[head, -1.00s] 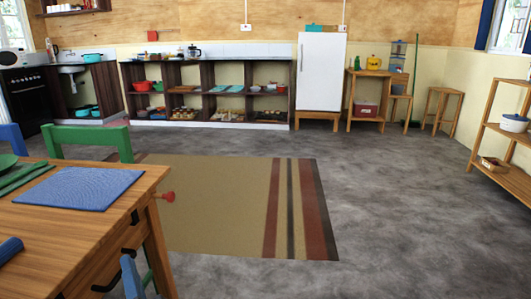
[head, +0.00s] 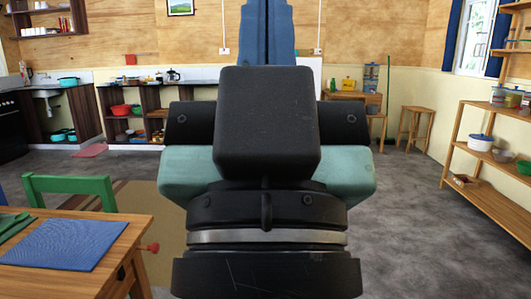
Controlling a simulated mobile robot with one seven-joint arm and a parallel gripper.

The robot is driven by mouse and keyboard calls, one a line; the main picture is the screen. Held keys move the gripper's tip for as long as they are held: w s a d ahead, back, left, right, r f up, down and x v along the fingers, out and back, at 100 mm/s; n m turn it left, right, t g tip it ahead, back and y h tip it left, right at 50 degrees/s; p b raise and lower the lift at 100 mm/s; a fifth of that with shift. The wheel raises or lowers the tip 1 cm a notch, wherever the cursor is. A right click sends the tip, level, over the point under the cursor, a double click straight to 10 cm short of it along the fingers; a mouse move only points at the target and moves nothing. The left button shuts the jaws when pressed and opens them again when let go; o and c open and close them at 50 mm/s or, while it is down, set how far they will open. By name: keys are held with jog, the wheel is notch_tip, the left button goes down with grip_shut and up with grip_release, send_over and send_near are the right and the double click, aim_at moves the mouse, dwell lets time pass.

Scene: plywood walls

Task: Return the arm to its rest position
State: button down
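My arm stands upright in the middle of the head view, close to the camera. Its black and teal hand hides the centre of the room. My gripper (head: 267,22) points up at the top edge, with two blue fingers side by side and only a thin dark seam between them. Nothing shows held between them. The very tips may be cut off by the frame.
A wooden table (head: 125,262) with a blue mat (head: 65,244) is at the lower left, with a green chair (head: 70,186) behind it. A wooden shelf (head: 466,146) stands at the right. Floor (head: 410,220) is clear between the arm and the shelf.

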notch_tip(320, 180, up, 26)
jog(key=p, duration=2.4)
jog(key=shift+r, duration=0.2)
jog(key=shift+a, duration=0.1)
